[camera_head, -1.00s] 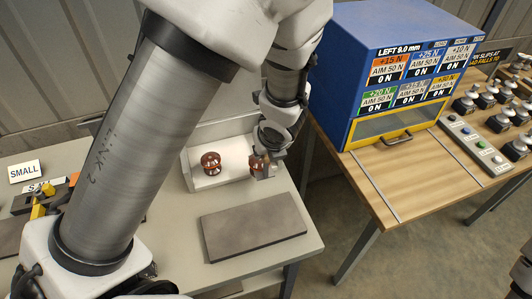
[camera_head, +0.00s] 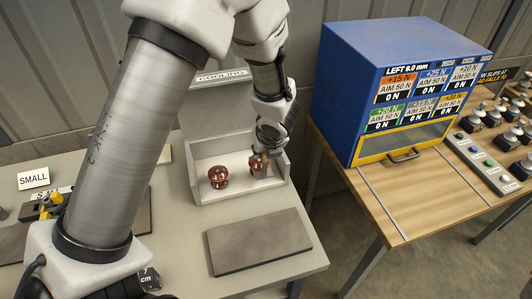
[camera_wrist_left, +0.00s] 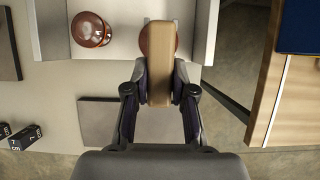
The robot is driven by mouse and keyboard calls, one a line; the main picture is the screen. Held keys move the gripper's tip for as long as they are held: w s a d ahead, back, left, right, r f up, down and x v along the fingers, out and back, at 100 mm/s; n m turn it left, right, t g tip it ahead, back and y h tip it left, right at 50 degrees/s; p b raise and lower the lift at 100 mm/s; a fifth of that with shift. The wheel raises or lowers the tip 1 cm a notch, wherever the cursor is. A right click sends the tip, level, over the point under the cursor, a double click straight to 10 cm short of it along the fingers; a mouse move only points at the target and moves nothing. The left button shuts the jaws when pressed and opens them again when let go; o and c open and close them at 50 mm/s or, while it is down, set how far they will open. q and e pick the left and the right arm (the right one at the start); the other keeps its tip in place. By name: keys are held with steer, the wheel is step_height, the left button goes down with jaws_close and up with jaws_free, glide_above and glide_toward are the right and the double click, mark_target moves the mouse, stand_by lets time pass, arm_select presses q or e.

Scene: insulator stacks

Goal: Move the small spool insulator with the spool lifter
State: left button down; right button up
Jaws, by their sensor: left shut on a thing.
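My left gripper (camera_head: 264,150) is at the right side of the white cooling bay (camera_head: 212,199). It is shut on a tan block-like piece (camera_wrist_left: 160,60), which looks like the spool lifter's handle. A brown spool insulator (camera_head: 256,163) is right at the lifter, partly hidden by the gripper and, in the wrist view (camera_wrist_left: 145,40), by the tan handle. I cannot tell whether it touches the bay floor. A second brown spool (camera_head: 219,177) stands upright to its left, apart from it, and also shows in the wrist view (camera_wrist_left: 91,29). My right gripper is not in view.
A grey slab (camera_head: 258,242) lies bare in front of the bay. A SMALL sign (camera_head: 33,178) and yellow-and-black items (camera_head: 50,205) are at the left. A dark 7 cm block (camera_head: 148,278) is near the front. A blue box (camera_head: 395,65) stands on the wooden table at the right.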

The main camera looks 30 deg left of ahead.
mark_target(265, 171)
arm_select(q)
steer(key=shift+w+a+p, duration=0.7)
steer(key=shift+w+a, duration=0.6)
steer(key=shift+a, duration=0.25)
steer(key=shift+w+a+f+p, duration=0.1)
steer(key=shift+f+p, duration=0.2)
steer(key=shift+f, duration=0.25)
steer(key=shift+w+a+f+p, duration=0.1)
steer(key=shift+f+p, duration=0.2)
steer(key=shift+f, duration=0.25)
steer(key=shift+f+h, duration=0.3)
steer(key=shift+f, duration=0.45)
steer(key=shift+g, duration=0.3)
steer(key=shift+s+d+b, duration=1.55)
steer(key=shift+d+b, duration=0.05)
steer(key=shift+d, duration=0.2)
steer(key=shift+s+d+b, duration=0.45)
steer(key=shift+s+d, duration=0.35)
steer(key=shift+d, duration=0.1)
steer(key=shift+s+d+r, duration=0.15)
steer(key=shift+r, duration=0.05)
step_height(265, 171, up, 7)
steer(key=p, duration=0.7)
